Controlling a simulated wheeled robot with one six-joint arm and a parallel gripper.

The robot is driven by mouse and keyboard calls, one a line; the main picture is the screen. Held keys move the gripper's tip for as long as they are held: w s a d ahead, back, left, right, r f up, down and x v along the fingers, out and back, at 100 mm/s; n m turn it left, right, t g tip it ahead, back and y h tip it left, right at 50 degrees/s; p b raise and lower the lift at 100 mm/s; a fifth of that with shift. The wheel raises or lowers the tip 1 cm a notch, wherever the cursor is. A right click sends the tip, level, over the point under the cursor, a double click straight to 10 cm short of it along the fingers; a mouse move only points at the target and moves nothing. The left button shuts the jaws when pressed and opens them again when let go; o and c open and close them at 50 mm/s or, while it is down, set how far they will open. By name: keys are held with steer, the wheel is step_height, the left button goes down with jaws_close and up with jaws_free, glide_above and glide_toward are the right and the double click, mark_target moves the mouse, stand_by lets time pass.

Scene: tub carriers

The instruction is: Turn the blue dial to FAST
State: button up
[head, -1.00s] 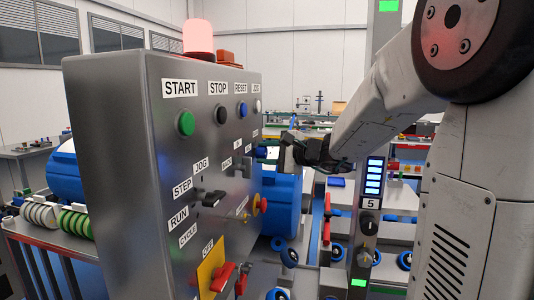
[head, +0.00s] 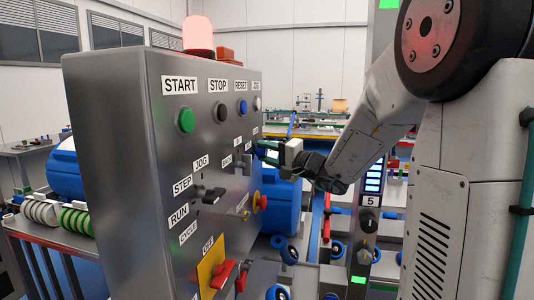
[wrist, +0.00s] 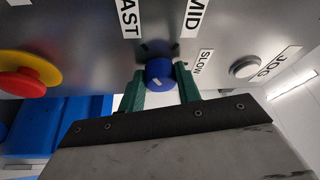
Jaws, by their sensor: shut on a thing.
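The blue dial (wrist: 159,72) is on the grey panel, between the two green fingers of my gripper (wrist: 160,76), which is shut on it. A small pale mark shows on the dial; I cannot tell which label it points at. In the wrist view the FAST label (wrist: 129,17), partly cut off, is above left, the MID label (wrist: 191,17) above right, and the SLOW label (wrist: 204,62) to the right. In the head view my gripper (head: 266,152) reaches the panel's right part from the right, and its fingers largely hide the dial.
The control panel (head: 105,165) also bears a green START button (head: 186,121), a black STOP button (head: 221,114) and a blue RESET button (head: 243,108). A red and yellow knob (head: 261,202) is below the dial. A red switch handle (head: 222,274) juts out lower down.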

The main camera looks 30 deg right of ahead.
steer(key=shift+f, duration=0.1)
stand_by(0.3)
steer(key=o, duration=1)
steer(key=shift+c, duration=0.2)
steer(key=v, duration=0.7)
steer(key=shift+s, duration=0.4)
steer(key=shift+d, duration=0.2)
